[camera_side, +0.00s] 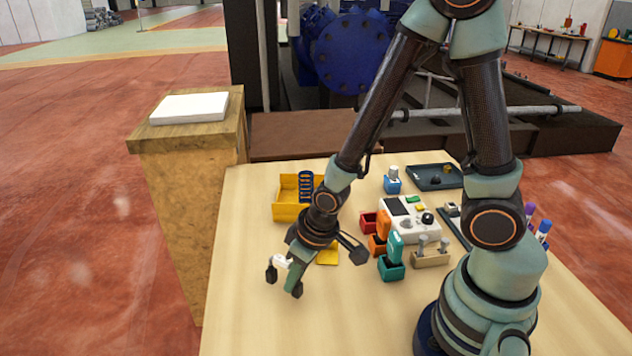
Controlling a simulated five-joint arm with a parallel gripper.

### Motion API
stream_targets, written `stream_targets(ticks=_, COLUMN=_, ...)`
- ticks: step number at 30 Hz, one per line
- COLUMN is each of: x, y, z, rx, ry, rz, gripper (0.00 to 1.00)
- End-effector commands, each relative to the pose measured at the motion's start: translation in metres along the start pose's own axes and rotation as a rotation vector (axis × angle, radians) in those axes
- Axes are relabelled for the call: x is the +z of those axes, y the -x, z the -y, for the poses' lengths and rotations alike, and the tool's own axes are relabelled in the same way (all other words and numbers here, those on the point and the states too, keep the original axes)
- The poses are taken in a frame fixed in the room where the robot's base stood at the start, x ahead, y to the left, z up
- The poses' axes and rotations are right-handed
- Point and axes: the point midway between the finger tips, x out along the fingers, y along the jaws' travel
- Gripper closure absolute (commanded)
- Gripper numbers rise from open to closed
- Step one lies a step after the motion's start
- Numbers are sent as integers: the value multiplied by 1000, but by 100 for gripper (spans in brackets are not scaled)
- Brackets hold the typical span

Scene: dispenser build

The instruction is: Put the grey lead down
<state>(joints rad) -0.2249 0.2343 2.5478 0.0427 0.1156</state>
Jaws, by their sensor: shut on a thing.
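My gripper (284,282) hangs low over the front left part of the wooden table, left of the small coloured holders. It is shut on a small pale piece, which I take to be the grey lead (281,262). Only a little of this piece shows between the fingers, and its full shape is hidden. I cannot tell whether it touches the table top.
A yellow bin (288,205) stands behind my gripper, with a dark blue rack (306,186) at it. A white device (404,222), red, orange and teal holders and a dark tray (433,177) stand to the right. The table's front left is clear.

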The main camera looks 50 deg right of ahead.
Motion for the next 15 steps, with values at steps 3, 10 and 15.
stream_targets(ticks=3, x=0, y=0, z=0, rx=0, ry=0, rz=-1, gripper=100)
stream_targets(ticks=10, x=1, y=-2, z=0, rx=0, ry=0, rz=0, gripper=100)
stream_targets(ticks=15, x=2, y=-5, z=0, rx=0, ry=0, rz=0, gripper=100)
